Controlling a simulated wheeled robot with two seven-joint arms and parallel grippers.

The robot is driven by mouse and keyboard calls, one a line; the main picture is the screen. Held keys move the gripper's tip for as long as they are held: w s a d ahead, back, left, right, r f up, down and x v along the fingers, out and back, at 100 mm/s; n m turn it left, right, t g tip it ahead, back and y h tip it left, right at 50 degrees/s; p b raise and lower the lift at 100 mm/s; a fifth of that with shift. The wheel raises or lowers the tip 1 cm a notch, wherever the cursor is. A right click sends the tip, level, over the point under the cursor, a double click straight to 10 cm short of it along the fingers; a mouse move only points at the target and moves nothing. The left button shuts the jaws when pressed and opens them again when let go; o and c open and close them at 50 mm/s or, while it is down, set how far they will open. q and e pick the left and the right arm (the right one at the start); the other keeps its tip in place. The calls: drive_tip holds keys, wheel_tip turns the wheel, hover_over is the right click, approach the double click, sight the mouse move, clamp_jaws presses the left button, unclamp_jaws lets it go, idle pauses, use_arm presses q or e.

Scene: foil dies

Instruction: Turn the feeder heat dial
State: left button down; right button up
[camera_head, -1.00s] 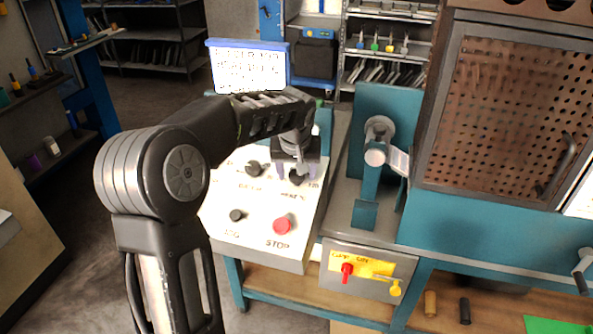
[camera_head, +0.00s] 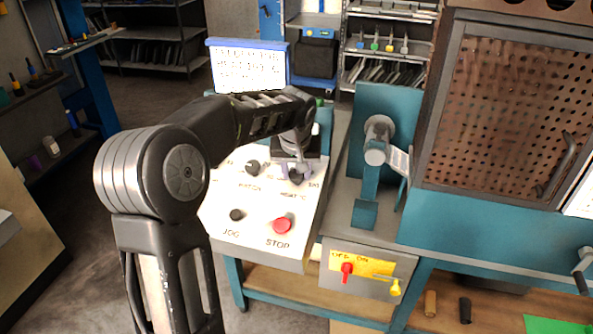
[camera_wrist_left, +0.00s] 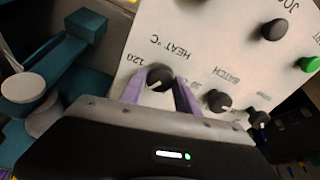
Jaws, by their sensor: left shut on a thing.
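The heat dial (camera_head: 296,179) is a small black knob with a pale pointer line on the upper right of the sloped white control panel (camera_head: 262,203). It also shows in the left wrist view (camera_wrist_left: 160,77), under the label HEAT °C, with 120 printed beside it. My left gripper (camera_head: 296,172) reaches down to the dial. In the left wrist view its purple fingers (camera_wrist_left: 159,88) stand one on each side of the knob, shut on it. In the head view the hand partly hides the dial. My right gripper is not in view.
The batch dial (camera_head: 252,167) sits left of the heat dial. A black JOG knob (camera_head: 237,215) and a red STOP button (camera_head: 282,226) are nearer the panel's front. A blue-framed display (camera_head: 248,68) stands behind. A teal bracket with a lever (camera_head: 375,157) stands to the right.

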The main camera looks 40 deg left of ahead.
use_arm(q)
drive_tip(key=shift+m, duration=0.5)
drive_tip(key=m, duration=0.5)
drive_tip(key=shift+t, duration=0.4)
drive_tip(key=m, duration=0.6)
drive_tip(key=shift+h, duration=0.4)
drive_tip(key=c, duration=0.9)
unclamp_jaws()
drive_tip(key=shift+s, duration=0.1)
drive_tip(key=v, duration=0.7)
drive_tip(key=shift+s+r, duration=0.2)
drive_tip(key=shift+r, duration=0.15)
drive_tip(key=shift+f, duration=0.1)
